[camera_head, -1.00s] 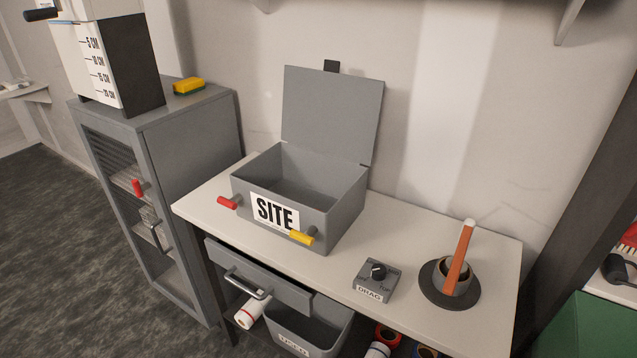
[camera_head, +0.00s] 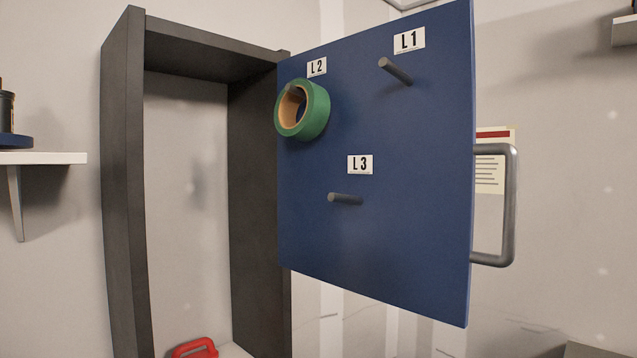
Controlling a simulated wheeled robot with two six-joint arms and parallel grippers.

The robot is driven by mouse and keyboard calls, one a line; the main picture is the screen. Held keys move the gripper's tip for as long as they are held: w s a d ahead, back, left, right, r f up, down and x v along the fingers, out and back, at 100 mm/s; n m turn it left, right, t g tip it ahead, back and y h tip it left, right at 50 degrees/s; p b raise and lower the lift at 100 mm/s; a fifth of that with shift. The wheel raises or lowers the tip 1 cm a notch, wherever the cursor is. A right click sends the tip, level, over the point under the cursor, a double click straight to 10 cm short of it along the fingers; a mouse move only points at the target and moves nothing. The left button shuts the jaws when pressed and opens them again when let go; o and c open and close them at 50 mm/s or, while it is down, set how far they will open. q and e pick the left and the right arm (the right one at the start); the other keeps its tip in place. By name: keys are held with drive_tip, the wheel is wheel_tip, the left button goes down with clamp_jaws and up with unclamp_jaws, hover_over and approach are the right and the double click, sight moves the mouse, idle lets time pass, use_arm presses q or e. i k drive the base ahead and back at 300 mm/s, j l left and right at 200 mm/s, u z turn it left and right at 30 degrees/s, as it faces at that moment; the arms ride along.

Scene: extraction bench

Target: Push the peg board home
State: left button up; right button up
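The blue peg board (camera_head: 400,240) stands swung out from a dark open frame, on the frame's right side. It has three pegs, labelled L1, L2 and L3. A green tape roll (camera_head: 316,112) hangs on the L2 peg (camera_head: 295,90). The L1 peg (camera_head: 395,71) and the L3 peg (camera_head: 345,199) are bare. A grey handle (camera_head: 510,205) sticks out past the board's right edge. Neither of my grippers is in view.
The dark frame (camera_head: 122,190) is open, with pale wall showing through it. A red object (camera_head: 194,348) lies at its bottom. A white shelf (camera_head: 40,158) holding a dark object is at the left. A paper notice (camera_head: 490,175) is on the wall behind the handle.

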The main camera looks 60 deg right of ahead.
sight(380, 206)
drive_tip(key=k+l+z, duration=0.1)
drive_tip(key=z, duration=2.3)
drive_tip(key=i, duration=0.05)
